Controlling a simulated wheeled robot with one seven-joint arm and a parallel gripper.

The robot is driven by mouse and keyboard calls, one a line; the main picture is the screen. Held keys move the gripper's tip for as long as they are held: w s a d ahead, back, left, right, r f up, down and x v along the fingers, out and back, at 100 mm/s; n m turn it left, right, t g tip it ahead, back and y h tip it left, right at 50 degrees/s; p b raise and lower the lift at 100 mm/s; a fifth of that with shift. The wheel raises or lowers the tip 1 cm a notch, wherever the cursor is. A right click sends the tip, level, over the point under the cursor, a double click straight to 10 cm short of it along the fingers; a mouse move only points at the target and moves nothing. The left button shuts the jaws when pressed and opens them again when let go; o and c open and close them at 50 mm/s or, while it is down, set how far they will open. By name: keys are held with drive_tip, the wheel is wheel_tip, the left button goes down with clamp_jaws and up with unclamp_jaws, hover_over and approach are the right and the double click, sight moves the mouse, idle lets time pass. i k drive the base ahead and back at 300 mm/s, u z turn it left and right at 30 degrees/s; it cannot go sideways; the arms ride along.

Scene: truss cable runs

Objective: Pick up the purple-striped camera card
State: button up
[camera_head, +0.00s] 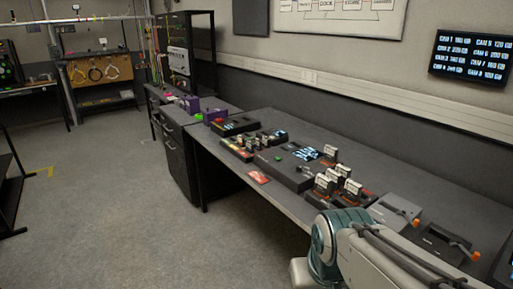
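Several small upright cards with pale labels stand on the long grey bench. One card (330,152) is beside a small display, and a cluster of cards (325,182) stands nearer to me. More small cards (249,141) stand on a dark unit farther left. The stripe colours are too small to tell, so I cannot pick out the purple-striped one. My arm enters at the bottom right in front of the bench. My gripper is outside the view.
The grey bench (425,172) runs along the right wall. A dark console (285,168) with a lit display and a red flat item (258,177) are on it. Grey boxes with orange knobs (397,211) sit at right. Floor at left is clear.

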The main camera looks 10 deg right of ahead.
sight(258, 143)
drive_tip(key=u, duration=0.7)
drive_tip(key=i, duration=1.6)
drive_tip(key=z, duration=0.2)
drive_tip(key=i, duration=1.1)
drive_tip(key=z, duration=1.2)
drive_tip(key=i, duration=0.3)
drive_tip(key=z, duration=0.15)
